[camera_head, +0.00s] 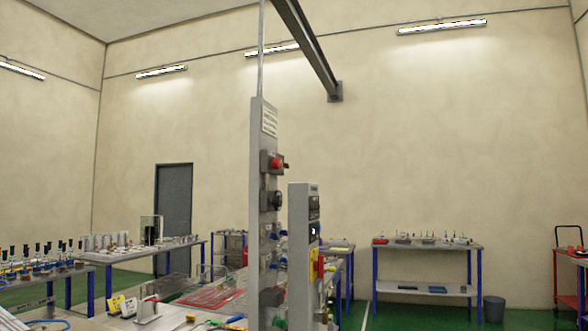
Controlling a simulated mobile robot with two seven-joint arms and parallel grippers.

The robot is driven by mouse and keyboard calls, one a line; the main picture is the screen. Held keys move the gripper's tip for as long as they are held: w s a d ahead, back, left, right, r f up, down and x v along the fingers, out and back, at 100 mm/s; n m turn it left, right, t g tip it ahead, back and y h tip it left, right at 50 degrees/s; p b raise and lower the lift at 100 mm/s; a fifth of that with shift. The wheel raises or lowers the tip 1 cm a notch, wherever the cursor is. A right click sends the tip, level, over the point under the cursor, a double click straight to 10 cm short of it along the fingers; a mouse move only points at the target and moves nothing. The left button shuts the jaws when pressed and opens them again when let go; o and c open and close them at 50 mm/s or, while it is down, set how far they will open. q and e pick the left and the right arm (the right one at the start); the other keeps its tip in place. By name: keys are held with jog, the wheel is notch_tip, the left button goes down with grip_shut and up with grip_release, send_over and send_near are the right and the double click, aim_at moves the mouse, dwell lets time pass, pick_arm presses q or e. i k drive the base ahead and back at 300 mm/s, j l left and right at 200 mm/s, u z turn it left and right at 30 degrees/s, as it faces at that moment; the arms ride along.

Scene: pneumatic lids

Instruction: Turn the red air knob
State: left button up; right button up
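A red knob (277,162) sits on a dark grey box high on a tall, narrow grey panel (257,215) near the middle of the head view. I see it from the side, so its turn position is hard to tell. A black round knob or dial (277,200) is below it on the same panel. Neither of my grippers is in view, and nothing touches the red knob.
A second grey column (299,250) stands just right of the panel, with a red and yellow part (316,265) on its side. A cluttered workbench (180,318) lies at the lower left. Benches (425,246) and a bin (494,308) stand farther back.

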aim_at(277, 164)
jog(key=i+l, duration=0.45)
jog(key=i, duration=0.2)
jog(key=i+l, duration=0.5)
jog(key=i, duration=0.15)
jog(key=i+l, duration=0.45)
jog(key=i, duration=0.2)
